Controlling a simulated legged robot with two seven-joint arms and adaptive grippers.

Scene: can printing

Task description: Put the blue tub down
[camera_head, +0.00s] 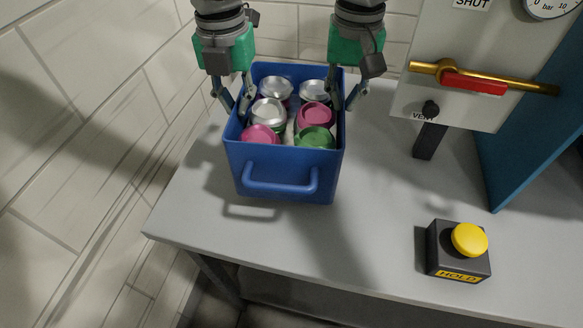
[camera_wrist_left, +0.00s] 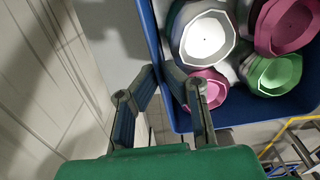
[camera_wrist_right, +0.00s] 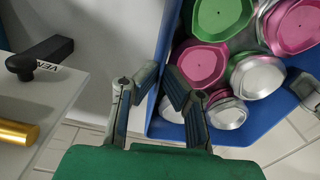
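The blue tub (camera_head: 285,162) is upright over the near left part of the grey table, with several cans inside. I cannot tell whether its base touches the table or hangs just above it. A blue handle (camera_head: 280,187) is on its near side. My left gripper (camera_head: 236,106) is shut on the tub's left wall, one finger outside and one inside, as the left wrist view (camera_wrist_left: 160,74) also shows. My right gripper (camera_head: 344,104) is shut on the right wall in the same way, as the right wrist view (camera_wrist_right: 161,80) also shows.
A black box with a yellow button (camera_head: 469,240) stands near the front right. A panel with a brass bar and red handle (camera_head: 475,84) and a black vent lever (camera_head: 430,135) is at the right. A tiled wall is left.

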